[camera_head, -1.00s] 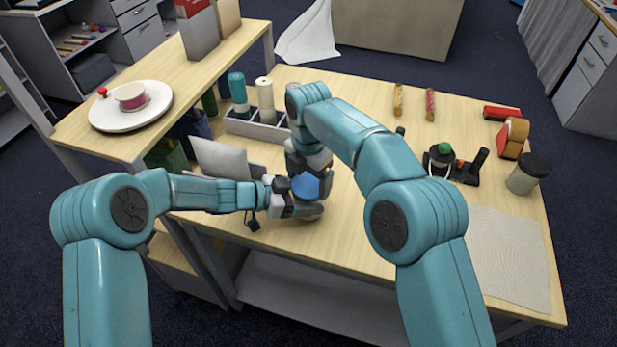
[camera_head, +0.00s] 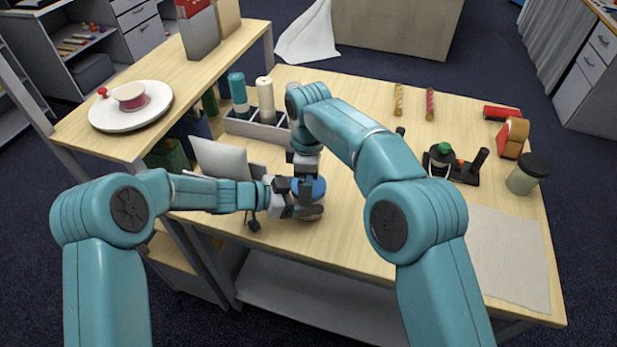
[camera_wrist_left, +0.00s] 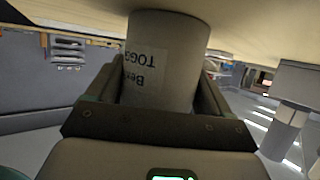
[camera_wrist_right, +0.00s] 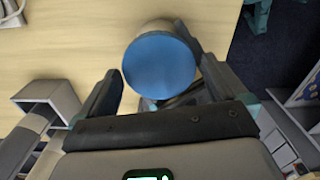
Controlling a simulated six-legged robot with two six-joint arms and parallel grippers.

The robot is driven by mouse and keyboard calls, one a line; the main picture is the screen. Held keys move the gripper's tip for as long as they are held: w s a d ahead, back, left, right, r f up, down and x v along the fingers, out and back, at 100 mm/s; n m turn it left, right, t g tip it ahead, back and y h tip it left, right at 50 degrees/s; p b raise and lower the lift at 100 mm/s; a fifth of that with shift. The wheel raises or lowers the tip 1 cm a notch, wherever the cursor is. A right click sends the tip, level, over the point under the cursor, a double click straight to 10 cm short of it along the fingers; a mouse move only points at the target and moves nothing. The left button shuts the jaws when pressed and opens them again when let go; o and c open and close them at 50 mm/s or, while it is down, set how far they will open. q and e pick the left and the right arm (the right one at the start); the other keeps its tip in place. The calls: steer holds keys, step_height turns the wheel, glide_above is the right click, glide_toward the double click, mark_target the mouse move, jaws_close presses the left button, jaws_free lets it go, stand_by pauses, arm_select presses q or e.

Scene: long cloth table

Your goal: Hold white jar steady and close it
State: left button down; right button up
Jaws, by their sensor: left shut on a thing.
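The white jar (camera_head: 312,214) stands upright near the table's front edge with its blue lid (camera_head: 316,188) on top. Whether the lid is fully tightened cannot be seen. My left gripper (camera_head: 292,204) is shut around the jar's side. In the left wrist view the jar (camera_wrist_left: 160,65) sits between both fingers, its printed label showing upside down. My right gripper (camera_head: 308,176) is above the jar, pointing down. In the right wrist view its fingers (camera_wrist_right: 155,55) are spread, one on each side of the round blue lid (camera_wrist_right: 158,66), near its rim.
A grey divided bin (camera_head: 255,132) with bottles and an open laptop-like grey panel (camera_head: 220,158) stand behind my left arm. The table middle is clear.

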arm_select(q)
steer(key=shift+f, duration=0.15)
arm_select(e)
steer(key=shift+r, duration=2.25)
